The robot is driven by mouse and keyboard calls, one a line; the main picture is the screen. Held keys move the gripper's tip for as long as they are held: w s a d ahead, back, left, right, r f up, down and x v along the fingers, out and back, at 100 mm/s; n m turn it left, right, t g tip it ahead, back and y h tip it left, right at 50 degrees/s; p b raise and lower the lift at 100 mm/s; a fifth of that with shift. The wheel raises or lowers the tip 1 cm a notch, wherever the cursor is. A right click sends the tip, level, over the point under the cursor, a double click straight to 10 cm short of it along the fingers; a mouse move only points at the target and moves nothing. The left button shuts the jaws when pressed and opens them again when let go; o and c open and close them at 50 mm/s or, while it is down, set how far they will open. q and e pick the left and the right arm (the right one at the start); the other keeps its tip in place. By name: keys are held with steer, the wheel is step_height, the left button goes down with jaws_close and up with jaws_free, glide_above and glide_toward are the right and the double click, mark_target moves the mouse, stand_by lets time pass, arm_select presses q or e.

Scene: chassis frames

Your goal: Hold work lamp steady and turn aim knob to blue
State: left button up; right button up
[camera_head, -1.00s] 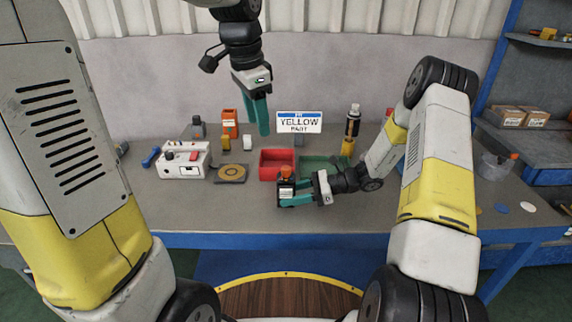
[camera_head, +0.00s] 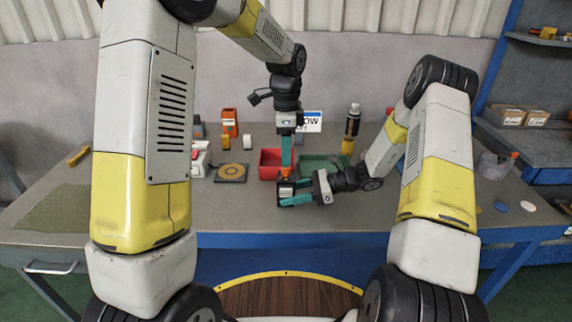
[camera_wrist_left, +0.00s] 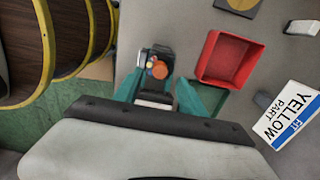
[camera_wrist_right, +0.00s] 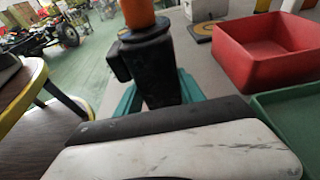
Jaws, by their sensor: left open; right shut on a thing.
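The work lamp (camera_wrist_right: 152,70) has a dark body with a side block and an orange knob (camera_wrist_left: 160,69) on top. My right gripper (camera_head: 291,199) is shut on its body and holds it upright near the table's front. My left gripper (camera_head: 286,170) points straight down over the lamp. In the left wrist view its teal fingers are open, with the orange knob showing between and beyond them. Whether the fingers touch the knob cannot be told. No blue mark is clear.
A red bin (camera_head: 268,157) and a green tray (camera_head: 322,163) lie just behind the lamp. A sign reading YELLOW PART (camera_wrist_left: 293,115) stands behind them. A dark plate with a yellow ring (camera_head: 231,172) lies to the left.

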mark_target(286, 170)
arm_select(q)
steer(key=shift+f, duration=2.25)
steer(key=shift+c, duration=0.2)
jaws_close()
